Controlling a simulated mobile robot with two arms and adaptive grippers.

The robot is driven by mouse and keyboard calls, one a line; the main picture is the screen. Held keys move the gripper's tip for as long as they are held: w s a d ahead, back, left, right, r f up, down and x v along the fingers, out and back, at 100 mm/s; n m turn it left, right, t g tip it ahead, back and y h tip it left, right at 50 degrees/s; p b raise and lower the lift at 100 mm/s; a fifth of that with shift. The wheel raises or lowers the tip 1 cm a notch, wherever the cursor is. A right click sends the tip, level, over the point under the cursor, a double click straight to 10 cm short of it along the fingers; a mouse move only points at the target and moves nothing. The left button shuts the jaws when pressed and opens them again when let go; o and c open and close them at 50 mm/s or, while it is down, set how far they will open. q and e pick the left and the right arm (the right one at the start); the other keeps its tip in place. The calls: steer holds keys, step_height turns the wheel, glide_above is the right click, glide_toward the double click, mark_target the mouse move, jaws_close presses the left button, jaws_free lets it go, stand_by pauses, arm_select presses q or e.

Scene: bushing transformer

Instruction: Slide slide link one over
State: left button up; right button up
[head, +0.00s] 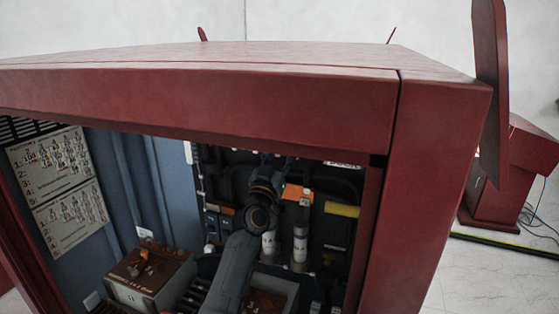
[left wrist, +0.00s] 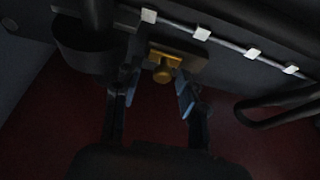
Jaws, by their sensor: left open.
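In the left wrist view, a brass-coloured knob (left wrist: 163,74) sits on a dull brown block (left wrist: 188,62), probably slide link one, though no label shows. My left gripper (left wrist: 158,92) is open, with its blue-padded fingers on either side of the knob's line. The fingertips are close to the knob; I cannot tell whether they touch it. In the head view one arm of mine reaches into the red cabinet (head: 250,95), and its own links hide the gripper and the slide link. My right gripper is in neither view.
A thin rod with several white clips (left wrist: 203,33) runs above the block. A dark cylinder (left wrist: 85,40) stands left and a dark looped bar (left wrist: 265,112) right. In the head view, white cylinders (head: 300,243) and a box (head: 150,278) crowd the cabinet near my arm.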

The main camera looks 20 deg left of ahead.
arm_select(q)
steer(key=v, duration=1.1)
steer(key=shift+s+d+f, duration=0.2)
steer(key=shift+s+d, duration=0.15)
